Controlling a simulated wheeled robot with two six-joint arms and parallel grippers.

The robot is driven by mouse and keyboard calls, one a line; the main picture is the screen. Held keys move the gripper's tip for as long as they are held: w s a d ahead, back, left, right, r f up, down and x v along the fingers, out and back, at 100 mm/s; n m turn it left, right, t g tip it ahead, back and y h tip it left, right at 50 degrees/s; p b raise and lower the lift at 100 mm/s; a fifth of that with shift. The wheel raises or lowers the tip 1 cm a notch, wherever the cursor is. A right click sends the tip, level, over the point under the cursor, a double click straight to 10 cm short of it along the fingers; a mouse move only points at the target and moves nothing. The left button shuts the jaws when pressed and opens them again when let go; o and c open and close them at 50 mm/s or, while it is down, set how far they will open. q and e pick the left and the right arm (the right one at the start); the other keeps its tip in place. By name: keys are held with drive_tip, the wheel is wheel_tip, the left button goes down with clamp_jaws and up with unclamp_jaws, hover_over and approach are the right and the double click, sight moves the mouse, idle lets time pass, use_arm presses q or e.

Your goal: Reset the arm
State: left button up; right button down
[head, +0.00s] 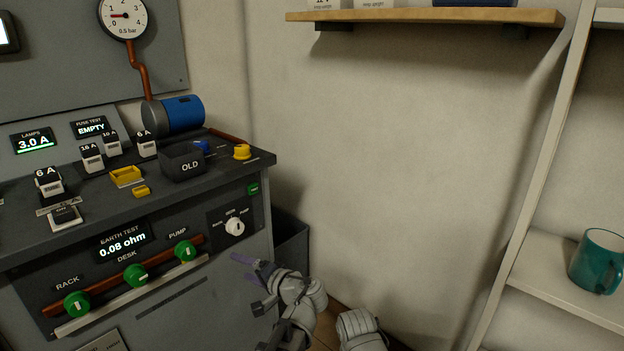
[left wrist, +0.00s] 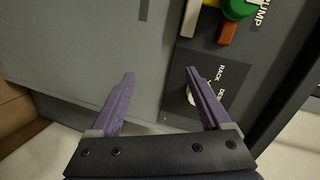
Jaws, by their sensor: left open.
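My left gripper (head: 246,271) is at the lower middle of the head view, beside the right end of the grey console's front panel. In the left wrist view its two purple fingers (left wrist: 160,95) are spread apart with nothing between them. The right finger lies in front of the white selector knob (left wrist: 192,95), hiding part of it; whether they touch I cannot tell. The same white knob (head: 235,227) shows clear in the head view. My right gripper is not in view.
The grey console (head: 225,290) stands left, with green knobs (head: 135,276) on its front and an OLD box (head: 182,163) on top. A dark bin (head: 290,242) stands behind my arm. A shelf with a teal mug (head: 598,262) is at right.

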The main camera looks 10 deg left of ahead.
use_arm(q)
drive_tip(key=s+a+f+n+g+h, duration=0.1)
drive_tip(key=s+f+g+h, duration=0.15)
drive_tip(key=f, duration=0.35)
drive_tip(key=s+f+n+g+h, duration=0.2)
drive_tip(key=s+f+h, duration=0.1)
drive_tip(key=s+f, duration=0.15)
drive_tip(key=s+d+f+g+h, duration=0.3)
drive_tip(key=s+d+f+h, duration=0.3)
drive_tip(key=d+h, duration=0.1)
drive_tip(key=s+d+r+m+g+p, duration=0.1)
drive_tip(key=s+d+r+m+p, duration=0.15)
drive_tip(key=d, duration=0.25)
drive_tip(key=s+d+r+m+p, duration=0.1)
drive_tip(key=s+d+p, duration=0.15)
drive_tip(key=d, duration=0.35)
wheel_tip(320, 180, up, 38)
drive_tip(key=s+p, duration=0.1)
drive_tip(key=p, duration=3.6)
drive_tip(key=shift+s+d+r+y, duration=0.15)
drive_tip(key=shift+d+r+y, duration=0.05)
drive_tip(key=shift+y, duration=0.15)
drive_tip(key=shift+n, duration=0.25)
clamp_jaws()
